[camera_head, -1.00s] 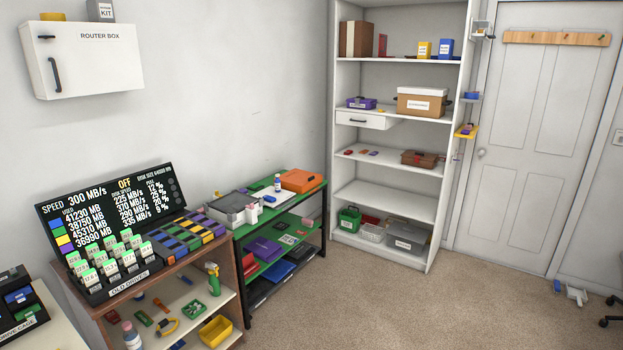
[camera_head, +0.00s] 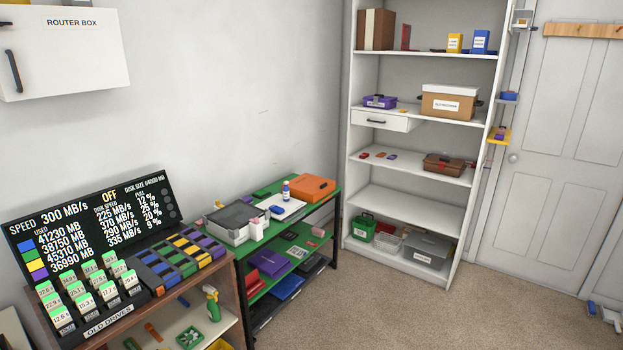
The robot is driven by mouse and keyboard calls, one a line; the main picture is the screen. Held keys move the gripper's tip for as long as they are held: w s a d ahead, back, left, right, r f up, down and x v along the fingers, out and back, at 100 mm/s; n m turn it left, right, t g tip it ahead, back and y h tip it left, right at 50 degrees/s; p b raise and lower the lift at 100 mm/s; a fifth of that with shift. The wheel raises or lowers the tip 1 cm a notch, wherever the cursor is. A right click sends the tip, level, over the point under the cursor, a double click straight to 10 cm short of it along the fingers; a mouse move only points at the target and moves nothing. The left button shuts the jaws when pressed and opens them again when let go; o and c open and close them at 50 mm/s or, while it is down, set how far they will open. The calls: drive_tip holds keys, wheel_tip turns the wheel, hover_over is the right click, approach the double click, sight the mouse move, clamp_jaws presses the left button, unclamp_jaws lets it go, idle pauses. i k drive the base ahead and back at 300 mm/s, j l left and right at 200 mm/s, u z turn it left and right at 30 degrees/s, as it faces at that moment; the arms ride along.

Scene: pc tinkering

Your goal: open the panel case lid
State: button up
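I cannot tell for sure which container is the panel case, because the small labels are too blurred to read. A grey lidded box (camera_head: 428,255) with a white label sits on the bottom of the white shelf unit, its lid looking closed. A green box (camera_head: 364,227) with a label stands left of it, with a pale basket (camera_head: 388,242) between them. A purple case (camera_head: 380,102) with a label and a brown box (camera_head: 449,102) with a white lid sit higher up. My gripper is not in view.
The white shelf unit (camera_head: 407,195) stands in the back corner beside a white door (camera_head: 560,150). A green-topped rack (camera_head: 262,200) and a wooden shelf with old drives (camera_head: 108,335) line the left wall. Carpet (camera_head: 400,315) in front of the shelf unit is clear.

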sight(309, 188)
drive_tip(key=i+u, duration=0.15)
drive_tip(key=i, duration=2.15)
drive_tip(key=i+z, duration=0.15)
drive_tip(key=i, duration=0.3)
drive_tip(key=i+j+z, duration=0.15)
drive_tip(key=i, duration=0.25)
drive_tip(key=i+j+z, duration=0.15)
drive_tip(key=i, duration=0.3)
drive_tip(key=i+j+z, duration=0.15)
drive_tip(key=i, duration=0.25)
drive_tip(key=j, duration=0.1)
